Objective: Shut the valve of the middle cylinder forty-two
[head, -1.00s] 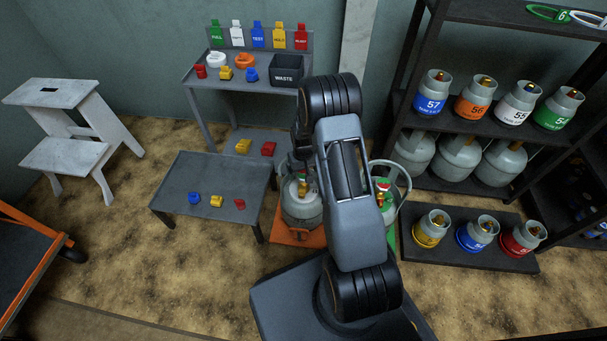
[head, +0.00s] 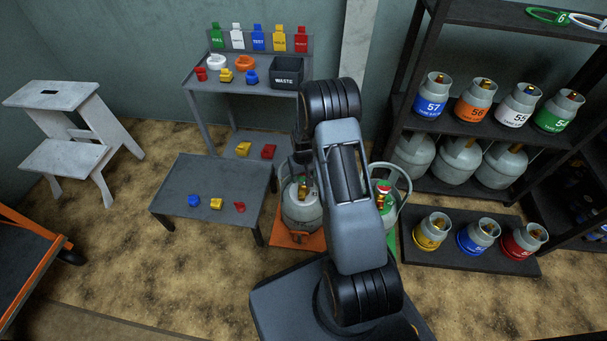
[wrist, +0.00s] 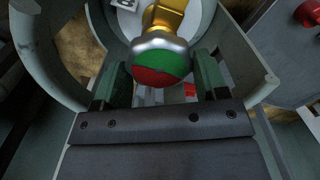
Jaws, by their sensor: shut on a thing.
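In the wrist view a round valve knob (wrist: 160,68), half green and half red with a silver rim, sits on a brass stem (wrist: 165,18) inside a grey cylinder collar (wrist: 45,50). My gripper (wrist: 161,80) has its green fingers on either side of the knob and is shut on it. In the head view my arm hides the gripper and the cylinder behind it. A grey cylinder (head: 300,215) stands left of the arm. Another one (head: 391,210), with a red and green valve top (head: 383,188), shows partly right of the arm. I cannot read forty-two on any cylinder.
An orange platform (head: 300,241) lies under the left cylinder. A low grey table (head: 190,175) with small coloured pieces stands left. A shelf (head: 480,140) of numbered cylinders and a low rack (head: 440,256) stand right. A bench (head: 215,85) with a waste bin (head: 287,72) is behind.

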